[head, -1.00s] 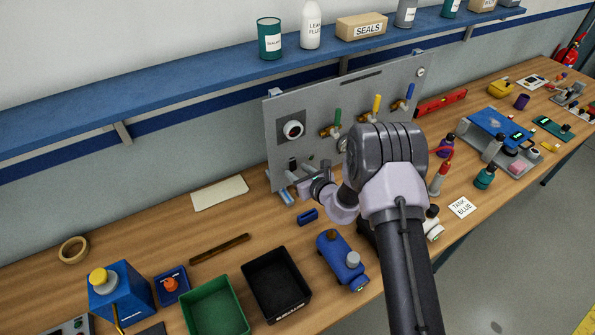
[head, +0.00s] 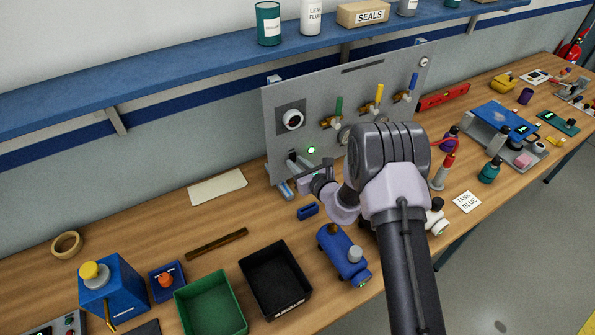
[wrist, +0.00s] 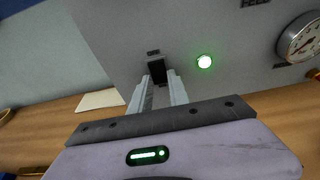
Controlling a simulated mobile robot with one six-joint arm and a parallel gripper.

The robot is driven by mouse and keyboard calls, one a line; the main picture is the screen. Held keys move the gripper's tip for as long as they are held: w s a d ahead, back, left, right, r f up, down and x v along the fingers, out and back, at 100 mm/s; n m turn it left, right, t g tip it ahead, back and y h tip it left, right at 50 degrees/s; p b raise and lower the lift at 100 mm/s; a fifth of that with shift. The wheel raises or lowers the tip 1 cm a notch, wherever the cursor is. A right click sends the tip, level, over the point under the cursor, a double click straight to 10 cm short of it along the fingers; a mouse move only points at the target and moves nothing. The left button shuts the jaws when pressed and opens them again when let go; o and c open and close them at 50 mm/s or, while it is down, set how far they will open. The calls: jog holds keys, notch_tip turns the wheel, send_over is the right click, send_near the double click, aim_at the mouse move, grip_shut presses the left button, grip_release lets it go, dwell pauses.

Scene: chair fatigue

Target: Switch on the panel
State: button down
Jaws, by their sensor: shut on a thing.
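The grey panel (head: 350,95) stands upright on the bench, against the wall. In the wrist view its grey face (wrist: 215,25) fills the upper part, with a small black switch (wrist: 156,70) on it. My gripper (wrist: 157,78) is shut on this switch, one finger on each side. Right of the switch a round lamp (wrist: 204,62) glows green, and the lamp also shows lit in the head view (head: 311,150). In the head view my gripper (head: 296,160) is at the panel's lower left, and the switch is hard to make out there.
The panel carries a round dark-rimmed dial (head: 293,119), a gauge (wrist: 301,38) and valves with green, yellow and blue handles (head: 378,93). A small blue block (head: 308,211), a blue tank (head: 341,250) and a black bin (head: 275,281) lie in front. A shelf (head: 200,68) runs above.

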jog(key=t+b, duration=0.1)
jog(key=b, duration=0.1)
jog(key=shift+f+y+b, duration=0.2)
jog(key=shift+y+b, duration=0.1)
jog(key=shift+y, duration=0.1)
jog(key=c, duration=1.2)
grip_release()
jog(key=shift+c, duration=0.2)
jog(key=v, duration=1.7)
jog(key=shift+s, duration=0.2)
jog(key=shift+f, duration=0.1)
